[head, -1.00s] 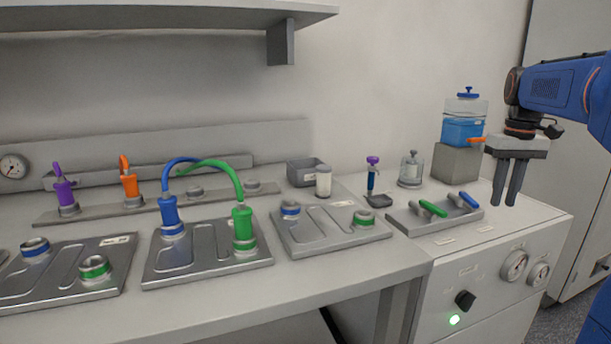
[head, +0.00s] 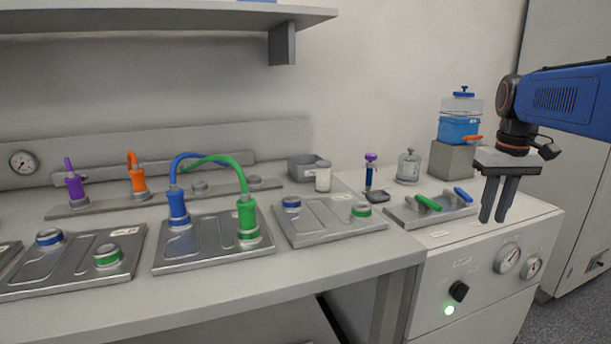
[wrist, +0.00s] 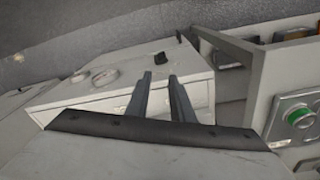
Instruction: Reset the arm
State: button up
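My gripper (head: 498,199) hangs at the right in the head view, fingers pointing down, in front of the right end of the cabinet top. Its two dark fingers show a narrow gap with nothing between them. In the wrist view the fingers (wrist: 160,92) also stand apart and empty, with the white cabinet front behind them. My blue arm reaches in from the right edge.
The tray with green and blue handles (head: 410,216) lies left of my gripper. A tank of blue liquid (head: 459,131) stands on a grey block (head: 452,160) behind it. A plate (head: 205,252) carries blue and green hoses. Gauges (head: 508,259) are on the cabinet front.

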jog(key=s+a+f+t, duration=0.2)
jog(key=s+a+f, duration=0.5)
jog(key=s, duration=0.4)
jog(key=s+a+f+t, duration=0.1)
jog(key=s+a+f, duration=0.5)
jog(key=s+f, duration=0.4)
jog(key=shift+s+a+f+t, duration=0.2)
jog(key=shift+s+a+t, duration=0.2)
jog(key=shift+s, duration=0.15)
dwell(1.3)
